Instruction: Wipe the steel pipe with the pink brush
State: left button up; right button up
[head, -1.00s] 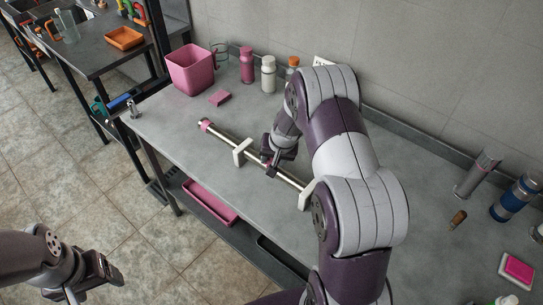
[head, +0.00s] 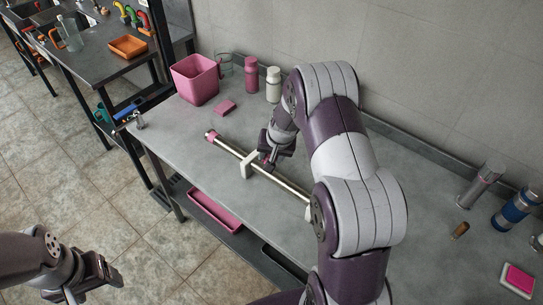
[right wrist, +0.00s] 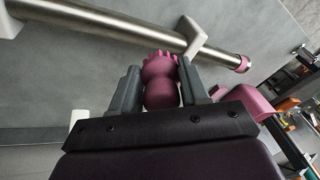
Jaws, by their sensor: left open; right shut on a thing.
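The steel pipe (head: 231,147) lies across two white supports on the grey bench. It has a pink band (head: 211,136) at its far-left end. It also shows in the right wrist view (right wrist: 110,27). My right gripper (head: 267,163) is beside the pipe, near the left support (head: 249,163). In the right wrist view it is shut on the pink brush (right wrist: 161,87), with the bristles towards the pipe. I cannot tell whether they touch it. My right arm hides the pipe's near-right end. My left gripper (head: 102,280) is open and empty, low at the left, over the floor.
A pink bin (head: 195,82), a pink block (head: 224,107) and two bottles stand at the bench's far end. Flasks (head: 482,181) and a pink pad (head: 519,278) are at the right. A pink tray (head: 215,212) is on the lower shelf.

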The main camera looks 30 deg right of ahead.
notch_tip(320, 180, up, 2)
jog(key=shift+w+p, duration=0.1)
jog(key=shift+p, duration=0.5)
jog(key=shift+r+p, duration=0.5)
jog(key=shift+r, duration=0.2)
jog(key=shift+f, duration=0.1)
